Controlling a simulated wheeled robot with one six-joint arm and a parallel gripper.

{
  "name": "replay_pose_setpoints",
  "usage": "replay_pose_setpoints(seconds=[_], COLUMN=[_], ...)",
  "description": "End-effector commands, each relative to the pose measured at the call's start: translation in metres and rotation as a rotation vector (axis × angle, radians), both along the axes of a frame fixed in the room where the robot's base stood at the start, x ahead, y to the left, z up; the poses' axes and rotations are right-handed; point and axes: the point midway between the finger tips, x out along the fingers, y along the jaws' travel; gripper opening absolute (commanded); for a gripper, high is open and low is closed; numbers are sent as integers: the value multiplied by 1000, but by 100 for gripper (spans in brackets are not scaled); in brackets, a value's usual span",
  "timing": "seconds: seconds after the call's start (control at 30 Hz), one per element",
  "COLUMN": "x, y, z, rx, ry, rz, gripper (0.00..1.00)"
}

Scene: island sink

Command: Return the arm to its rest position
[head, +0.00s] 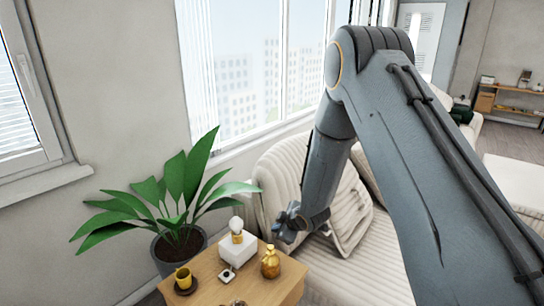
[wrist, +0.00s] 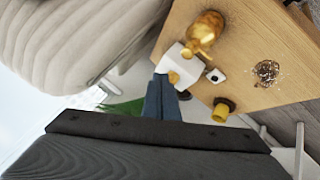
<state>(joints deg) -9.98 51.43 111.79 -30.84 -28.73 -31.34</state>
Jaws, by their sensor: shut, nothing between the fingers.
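My grey arm reaches across the right half of the head view and bends down at its elbow. My gripper (head: 284,224) hangs in front of the sofa, near the back edge of the wooden side table. It also shows in the wrist view (wrist: 160,92), where its narrow fingers are shut with nothing between them. In that view the fingers overlap the white box in the picture; I cannot tell the exact distance between them.
The side table (head: 207,290) bears a white box (head: 237,249), a gold ornament (head: 271,263) and a yellow cup (head: 183,277). A potted plant (head: 178,238) stands behind it. The cream sofa (head: 365,278) lies beneath my arm. Windows (head: 255,65) line the wall behind.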

Motion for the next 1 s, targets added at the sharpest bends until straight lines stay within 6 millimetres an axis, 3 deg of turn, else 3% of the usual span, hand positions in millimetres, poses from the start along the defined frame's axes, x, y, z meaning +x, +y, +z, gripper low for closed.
replay_pose_setpoints(seconds=[0.13,0.27,0.5,0.63,0.8,0.9,1.0], x=[-17,-50,-139,-198,-267,-294,-309], y=[-42,-83,-142,-163,-175,-176,-178], z=[38,69,118,138,156,161,163], rx=[-3,7,52,89,136,155,166], ry=[86,191,387,495,619,670,698], rz=[-173,-367,-716,-901,-1094,-1164,-1202], gripper=[0,0,0,0,0,0,0])
